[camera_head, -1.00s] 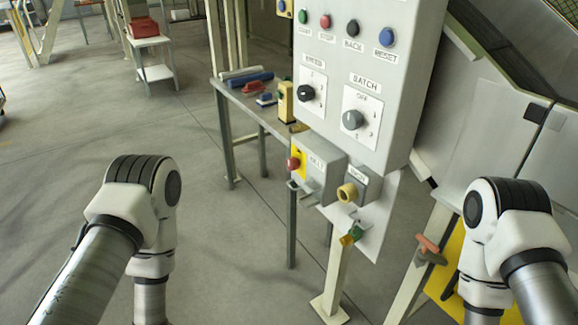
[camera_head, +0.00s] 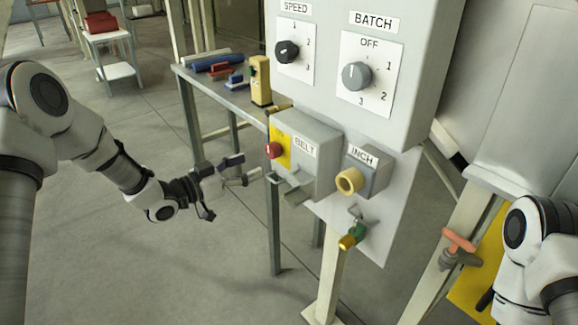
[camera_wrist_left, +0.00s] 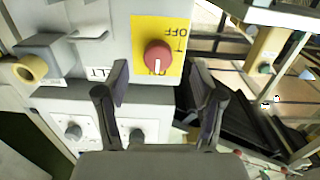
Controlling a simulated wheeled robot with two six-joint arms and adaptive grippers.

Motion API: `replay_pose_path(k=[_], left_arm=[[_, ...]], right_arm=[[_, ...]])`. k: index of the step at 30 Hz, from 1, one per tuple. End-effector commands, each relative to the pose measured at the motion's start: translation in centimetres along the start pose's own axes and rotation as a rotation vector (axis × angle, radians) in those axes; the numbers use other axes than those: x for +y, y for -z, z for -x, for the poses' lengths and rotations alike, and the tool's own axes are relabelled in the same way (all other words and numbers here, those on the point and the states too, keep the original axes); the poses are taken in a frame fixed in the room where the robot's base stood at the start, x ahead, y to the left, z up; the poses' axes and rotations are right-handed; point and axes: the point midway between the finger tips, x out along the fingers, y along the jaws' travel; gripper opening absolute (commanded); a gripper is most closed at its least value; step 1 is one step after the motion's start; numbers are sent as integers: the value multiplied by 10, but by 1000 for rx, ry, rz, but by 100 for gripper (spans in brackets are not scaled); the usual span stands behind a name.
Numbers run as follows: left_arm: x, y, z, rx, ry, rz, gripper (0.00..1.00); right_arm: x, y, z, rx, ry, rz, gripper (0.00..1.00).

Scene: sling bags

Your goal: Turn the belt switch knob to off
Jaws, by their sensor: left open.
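The belt switch is a red knob (camera_head: 274,150) on a yellow plate (camera_head: 281,137), on the left side of a grey box (camera_head: 315,163) labelled BELT. In the left wrist view the red knob (camera_wrist_left: 157,55) shows large, its white mark pointing down, away from the OFF lettering and toward letters it partly hides. My left gripper (camera_head: 228,186) is open and empty, left of and below the knob and apart from it. In the left wrist view the fingers (camera_wrist_left: 158,78) are spread, with the knob above and between their tips. My right gripper does not show.
A metal bracket (camera_head: 290,188) juts out below the box. The INCH button (camera_head: 349,181) is to the right, with a green and yellow valve (camera_head: 353,235) below. SPEED (camera_head: 287,51) and BATCH (camera_head: 357,75) knobs are above. A side table (camera_head: 225,95) holds small items.

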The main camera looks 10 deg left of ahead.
Motion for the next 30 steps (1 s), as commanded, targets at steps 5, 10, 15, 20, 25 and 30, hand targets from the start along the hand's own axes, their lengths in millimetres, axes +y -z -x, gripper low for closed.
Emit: replay_pose_path(k=[5, 10, 15, 20, 25, 30], left_arm=[[-4, 13, -6, 29, 6, -18, 68], [-2, 12, -36, 25, 4, -20, 68], [-3, 13, -66, 25, 6, -18, 68], [-3, 14, -78, 25, 7, -14, 68], [-3, 14, -78, 25, 8, -13, 68], [-3, 14, -78, 25, 8, -13, 15]], right_arm=[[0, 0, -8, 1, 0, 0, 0], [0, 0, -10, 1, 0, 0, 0], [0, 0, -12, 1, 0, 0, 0], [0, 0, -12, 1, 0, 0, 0], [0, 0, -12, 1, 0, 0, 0], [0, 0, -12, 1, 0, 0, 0]])
